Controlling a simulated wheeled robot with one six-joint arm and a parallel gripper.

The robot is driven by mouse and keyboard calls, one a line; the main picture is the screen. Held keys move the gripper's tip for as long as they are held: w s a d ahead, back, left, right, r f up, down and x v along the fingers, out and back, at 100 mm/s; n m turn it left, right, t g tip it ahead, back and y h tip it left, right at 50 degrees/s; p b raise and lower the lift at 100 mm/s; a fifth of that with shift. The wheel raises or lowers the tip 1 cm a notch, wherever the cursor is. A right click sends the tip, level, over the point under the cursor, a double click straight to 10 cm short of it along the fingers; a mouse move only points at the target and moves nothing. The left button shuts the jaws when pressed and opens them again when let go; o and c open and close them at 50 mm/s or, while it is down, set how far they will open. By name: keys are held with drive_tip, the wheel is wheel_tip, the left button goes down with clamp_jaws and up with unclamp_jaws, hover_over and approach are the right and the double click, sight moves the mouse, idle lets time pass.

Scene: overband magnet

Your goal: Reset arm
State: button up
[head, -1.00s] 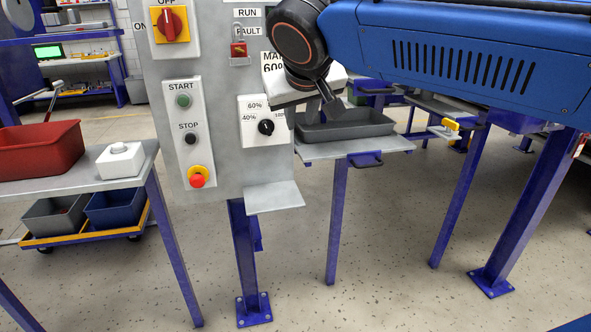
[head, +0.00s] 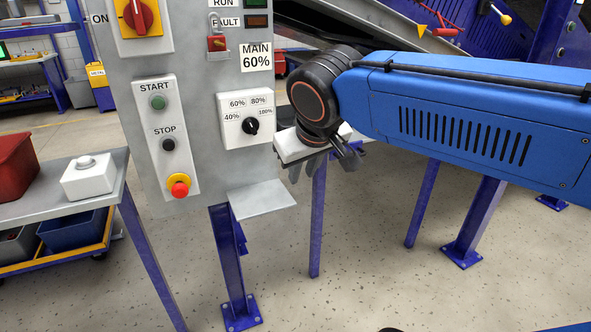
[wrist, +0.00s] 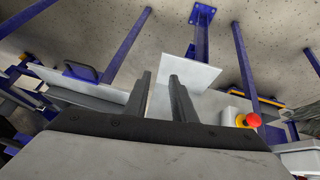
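My gripper (wrist: 160,75) is open in the wrist view, with its two dark fingers apart and nothing between them. In the head view, my blue arm comes in from the right, and the wrist end is just right of the grey control panel (head: 205,90), below the level of the MAIN 60% label. The fingertips are partly hidden there. The panel carries a selector knob (head: 250,126), a green START button (head: 158,102), a black STOP button (head: 168,144) and a red emergency stop (head: 179,188). The emergency stop also shows at right in the wrist view (wrist: 252,120).
A small grey shelf (head: 262,200) juts from the panel's foot, close to my gripper. A table (head: 70,205) at left holds a white button box (head: 88,181) and a red bin (head: 17,165). A red padlock (head: 216,44) hangs on the panel. Blue posts stand behind my arm.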

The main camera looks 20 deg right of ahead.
idle(0.3)
drive_tip(key=s+d+f+g+y, duration=0.1)
drive_tip(key=s+d+f, duration=0.2)
drive_tip(key=s+f, duration=0.8)
wheel_tip(320, 180, down, 3)
drive_tip(key=shift+d+m, duration=0.15)
drive_tip(key=shift+m, duration=0.15)
idle(0.6)
